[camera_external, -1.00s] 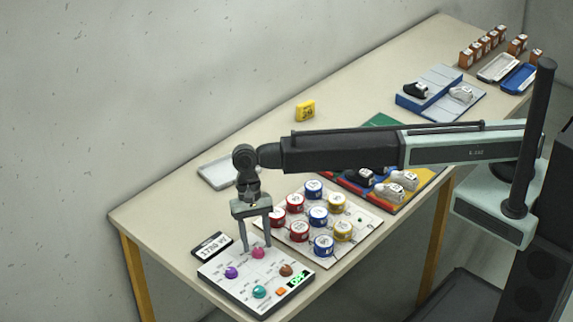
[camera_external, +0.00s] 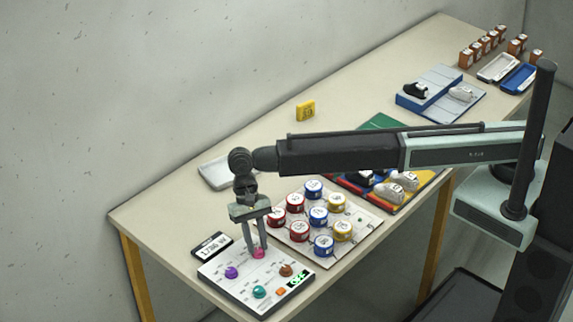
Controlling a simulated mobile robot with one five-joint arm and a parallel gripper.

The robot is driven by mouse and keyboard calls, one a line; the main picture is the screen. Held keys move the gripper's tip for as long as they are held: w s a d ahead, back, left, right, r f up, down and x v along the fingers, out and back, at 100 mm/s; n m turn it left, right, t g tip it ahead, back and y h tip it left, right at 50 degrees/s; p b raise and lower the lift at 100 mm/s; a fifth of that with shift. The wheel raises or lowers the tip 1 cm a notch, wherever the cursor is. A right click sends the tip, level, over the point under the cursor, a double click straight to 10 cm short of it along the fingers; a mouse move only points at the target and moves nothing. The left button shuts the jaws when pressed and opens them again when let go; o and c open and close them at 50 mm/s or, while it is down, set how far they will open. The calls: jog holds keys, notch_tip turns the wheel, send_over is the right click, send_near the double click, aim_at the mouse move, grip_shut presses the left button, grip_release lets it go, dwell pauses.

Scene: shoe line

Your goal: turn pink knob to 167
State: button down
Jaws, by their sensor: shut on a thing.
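The pink knob (camera_external: 258,254) sits at the back of the white control panel (camera_external: 237,292) near the table's front left. My gripper (camera_external: 257,252) points down over the panel, shut on the pink knob with a finger on either side. The panel also carries a purple knob (camera_external: 232,272), a teal knob (camera_external: 260,292), a brown knob (camera_external: 286,270), an orange button (camera_external: 281,291) and a small green display (camera_external: 298,279). The knob's pointer and the display's digits are too small to read.
A label card (camera_external: 211,245) lies behind the panel. A white board (camera_external: 363,223) with several red, blue and yellow round tins stands close to its right. A pale tray (camera_external: 212,172) lies behind my arm. The table's front edge is close to the panel.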

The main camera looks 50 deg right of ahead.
aim_at(258, 249)
jog(key=n, duration=0.1)
jog(key=n+h, duration=0.1)
jog(key=n, duration=0.1)
jog(key=n+h, duration=0.1)
jog(key=n, duration=0.1)
jog(key=shift+w+a+g, duration=0.1)
jog(key=shift+a+g, duration=0.2)
jog(key=shift+a, duration=0.05)
jog(key=n+h, duration=0.1)
jog(key=n, duration=0.1)
jog(key=n+h, duration=0.1)
jog(key=n, duration=0.2)
jog(key=shift+a+n+t, duration=0.15)
jog(key=shift+n+t, duration=0.15)
jog(key=shift+t, duration=0.1)
jog(key=c, duration=1.2)
grip_release()
jog(key=shift+o, duration=0.2)
jog(key=r+p, duration=0.4)
jog(key=shift+s+d+r, duration=0.2)
jog(key=shift+s+d, duration=0.2)
jog(key=s+d+p, duration=0.1)
jog(key=s+d, duration=0.8)
jog(key=d, duration=0.3)
jog(key=shift+r, duration=0.3)
